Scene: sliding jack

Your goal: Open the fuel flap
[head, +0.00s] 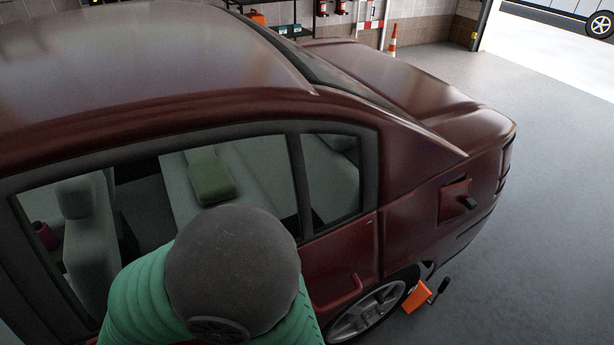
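The fuel flap (453,203) is a small square dark red panel on the car's rear side, above and right of the rear wheel. A short dark peg (468,203) sticks out from its right part. The panel looks about flush with the body, though from here I cannot tell whether it stands slightly ajar. The dark red car (430,150) fills most of the head view, its rear at the right. Neither of my grippers shows.
What looks like a person in a grey cap (233,270) and green padded jacket (140,300) stands against the car's side at bottom centre. An orange object (417,297) with a dark handle is beside the rear wheel (365,315). The grey floor (560,230) at right is clear.

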